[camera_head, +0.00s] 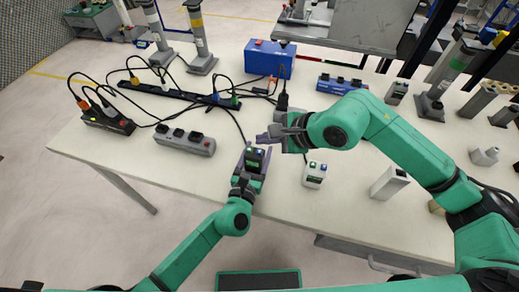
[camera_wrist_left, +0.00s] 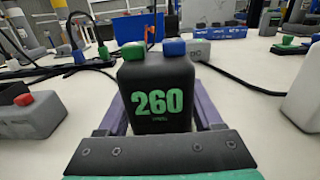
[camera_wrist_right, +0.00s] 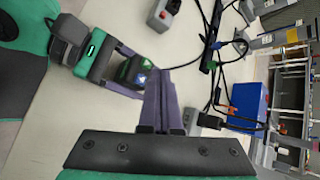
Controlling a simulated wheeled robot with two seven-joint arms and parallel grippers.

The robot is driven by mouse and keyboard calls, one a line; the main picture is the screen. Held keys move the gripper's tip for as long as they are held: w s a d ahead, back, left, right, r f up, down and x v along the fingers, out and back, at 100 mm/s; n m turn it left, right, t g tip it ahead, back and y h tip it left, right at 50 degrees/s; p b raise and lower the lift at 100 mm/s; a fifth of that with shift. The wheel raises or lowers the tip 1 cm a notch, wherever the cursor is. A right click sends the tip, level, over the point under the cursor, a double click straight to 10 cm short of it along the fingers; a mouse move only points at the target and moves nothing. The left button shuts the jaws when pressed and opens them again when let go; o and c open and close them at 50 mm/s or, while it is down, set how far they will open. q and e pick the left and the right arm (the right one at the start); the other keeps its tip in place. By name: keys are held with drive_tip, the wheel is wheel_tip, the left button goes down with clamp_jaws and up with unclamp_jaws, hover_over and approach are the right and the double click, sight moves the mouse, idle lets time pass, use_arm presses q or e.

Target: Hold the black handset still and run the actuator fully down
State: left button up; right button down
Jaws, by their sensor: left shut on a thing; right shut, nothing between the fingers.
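The black handset (camera_head: 254,155) is upright near the table's front edge, with a green and a blue button on top. In the left wrist view the black handset (camera_wrist_left: 158,92) shows a green "260" on its face. My left gripper (camera_head: 252,168) is shut on its sides. My right gripper (camera_head: 265,138) is shut and empty, its fingertips close to the handset's top. In the right wrist view the closed fingertips (camera_wrist_right: 155,75) are beside the handset's buttons (camera_wrist_right: 138,72); I cannot tell whether they touch. Grey columns (camera_head: 198,40) stand at the back left; I cannot tell which actuator the handset drives.
A white handset (camera_head: 314,175) with green and blue buttons stands to the right. A grey box (camera_head: 185,141) with dark knobs lies to the left. A blue box (camera_head: 270,58), a black power strip (camera_head: 165,90) and loose cables lie behind. Bare table (camera_head: 220,172) shows at the front left.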

wheel_tip(320, 180, up, 4)
drive_tip(key=shift+f, duration=0.25)
idle(0.5)
use_arm(q)
drive_tip(key=o, duration=1.5)
drive_tip(key=shift+o, duration=0.2)
